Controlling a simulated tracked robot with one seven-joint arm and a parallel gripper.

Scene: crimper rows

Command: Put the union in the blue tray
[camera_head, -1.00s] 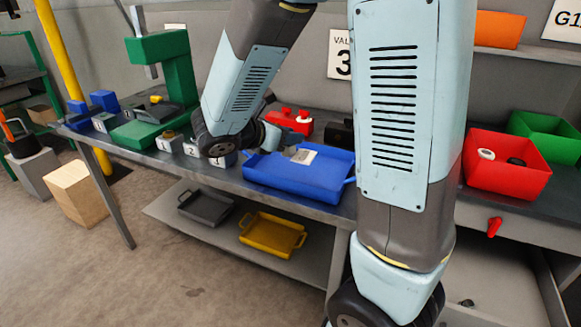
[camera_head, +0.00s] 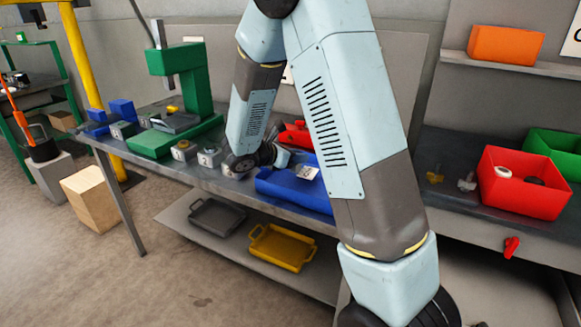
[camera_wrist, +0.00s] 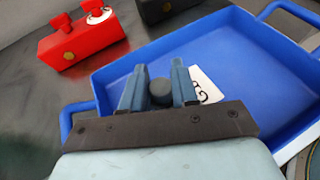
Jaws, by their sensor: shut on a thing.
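The blue tray (camera_head: 292,190) lies on the bench, partly hidden behind my arm in the head view. In the wrist view the tray (camera_wrist: 255,62) fills the right and middle, with a white label (camera_wrist: 206,86) on its floor. My gripper (camera_wrist: 158,76) is over the near left part of the tray. Its two blue-grey fingers are shut on a dark round piece, the union (camera_wrist: 162,90), of which only the end shows. I cannot tell how high it is above the tray floor. The gripper's fingertips are not clear in the head view.
A red block (camera_wrist: 82,42) stands left of the tray. A red bin (camera_head: 520,187) with round parts and a green bin (camera_head: 553,150) stand at the right. A green press (camera_head: 185,90) stands at the left. Small fittings (camera_head: 466,182) lie beside the red bin.

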